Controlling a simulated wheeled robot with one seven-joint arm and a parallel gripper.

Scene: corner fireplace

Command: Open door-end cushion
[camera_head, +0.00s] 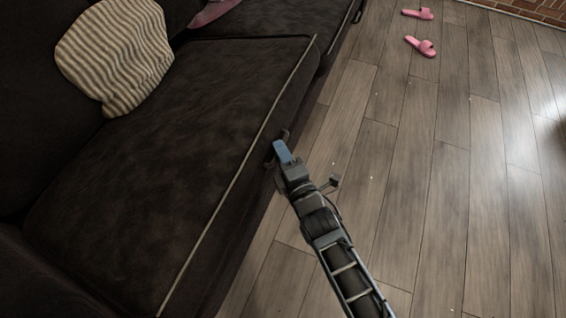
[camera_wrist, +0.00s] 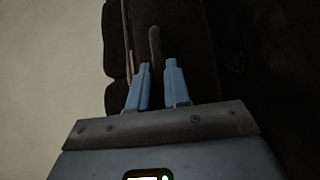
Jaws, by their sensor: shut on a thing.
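A dark sofa seat cushion (camera_head: 165,140) with pale piping along its front edge fills the left of the head view. It lies flat, with no visible gap under it. A dark handle (camera_head: 285,134) sits on its front face; it also shows in the wrist view (camera_wrist: 154,40) as a narrow upright bar. My gripper (camera_head: 281,150) is at the sofa front, its blue fingers closed around the handle. In the wrist view my gripper (camera_wrist: 158,68) has the handle's lower end between its fingertips. The fingers partly hide the handle.
A striped pillow (camera_head: 115,55) leans on the sofa back. A second seat cushion (camera_head: 260,24) lies beyond, with its own handle (camera_head: 357,12). Pink slippers (camera_head: 420,47) lie on the wooden floor (camera_head: 440,200), which is otherwise mostly clear. A brick edge (camera_head: 530,10) is at top right.

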